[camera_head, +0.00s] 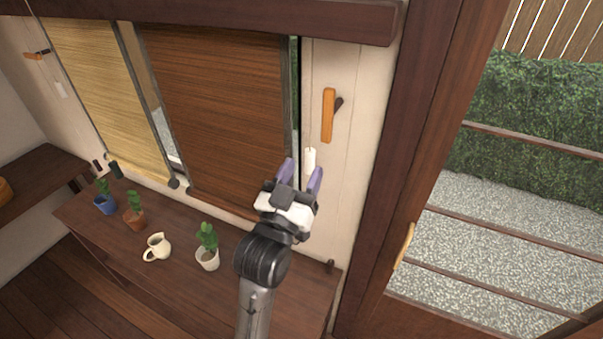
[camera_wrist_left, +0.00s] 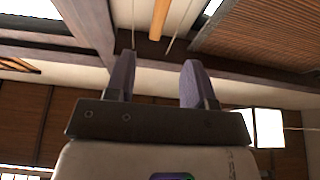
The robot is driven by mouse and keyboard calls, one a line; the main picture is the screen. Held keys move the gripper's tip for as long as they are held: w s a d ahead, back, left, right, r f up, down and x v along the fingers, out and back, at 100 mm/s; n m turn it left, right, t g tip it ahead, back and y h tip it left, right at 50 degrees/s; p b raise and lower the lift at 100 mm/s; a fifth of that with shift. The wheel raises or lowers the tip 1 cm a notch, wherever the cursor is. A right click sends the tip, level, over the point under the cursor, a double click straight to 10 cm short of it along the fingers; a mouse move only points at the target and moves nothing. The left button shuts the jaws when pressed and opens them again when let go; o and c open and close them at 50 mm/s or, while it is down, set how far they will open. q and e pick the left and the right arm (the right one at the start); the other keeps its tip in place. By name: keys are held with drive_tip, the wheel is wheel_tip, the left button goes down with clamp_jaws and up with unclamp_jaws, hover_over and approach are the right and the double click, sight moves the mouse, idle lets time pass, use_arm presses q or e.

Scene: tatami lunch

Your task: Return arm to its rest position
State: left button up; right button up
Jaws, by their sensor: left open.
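My left gripper (camera_head: 302,172) is raised in front of the wall, right of the dark brown blind. Its two purple fingers are spread apart with nothing seen between them. A white cord pull (camera_head: 310,160) hangs behind the fingers in the head view, its lower part partly hidden; I cannot tell whether they touch. In the left wrist view the open fingers (camera_wrist_left: 160,66) point at the upper wall and beams. My right gripper is not in view.
A low wooden cabinet (camera_head: 180,262) below bears a white-potted plant (camera_head: 207,258), a cream jug (camera_head: 157,247), a terracotta-potted plant (camera_head: 134,219) and a blue-potted plant (camera_head: 105,204). An orange wall cleat (camera_head: 328,115) is above the gripper. A wood-framed glass door (camera_head: 440,150) is right.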

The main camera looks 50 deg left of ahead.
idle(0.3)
use_arm(q)
drive_tip(key=s+d+f+m+g+h, duration=0.15)
drive_tip(key=d+f+g+h, duration=0.3)
drive_tip(key=f, duration=0.45)
drive_tip(key=s+d+f+m+g+h, duration=0.1)
drive_tip(key=d+f+m+g+h, duration=0.15)
drive_tip(key=f+g, duration=0.45)
drive_tip(key=s+d+f+m+g+h, duration=0.1)
drive_tip(key=s+d+f+g, duration=0.15)
drive_tip(key=s+f, duration=0.85)
drive_tip(key=s+d+f+m+g, duration=0.1)
drive_tip(key=s+f+g, duration=0.2)
drive_tip(key=s+f, duration=0.8)
wheel_tip(320, 180, up, 15)
drive_tip(key=p, duration=1.5)
drive_tip(key=shift+a+p, duration=0.15)
drive_tip(key=shift+p, duration=0.15)
